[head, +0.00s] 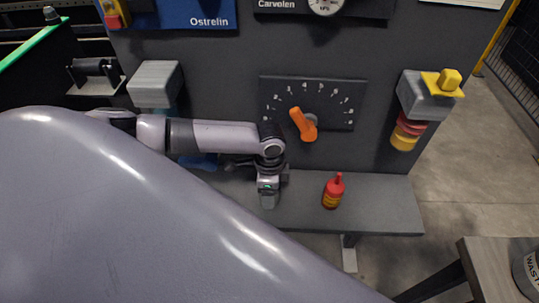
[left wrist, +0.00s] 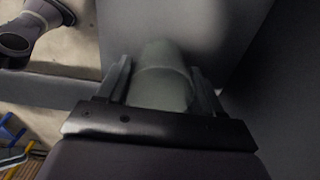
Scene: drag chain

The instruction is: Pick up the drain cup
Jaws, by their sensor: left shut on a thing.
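My left gripper (head: 268,190) points down over the grey shelf, left of the red bottle. In the left wrist view the left gripper (left wrist: 160,92) is shut on a grey-green rounded cup (left wrist: 163,82), apparently the drain cup, with one finger on each side. In the head view the cup is hard to tell from the grey fingers. I cannot tell whether the cup touches the shelf. My right gripper is in neither view.
A red bottle (head: 333,192) with a yellow label stands on the grey shelf (head: 385,205). Above it, the dark panel holds a numbered dial plate (head: 345,90) with an orange lever (head: 303,124). A grey block with a yellow top (head: 428,95) sits right.

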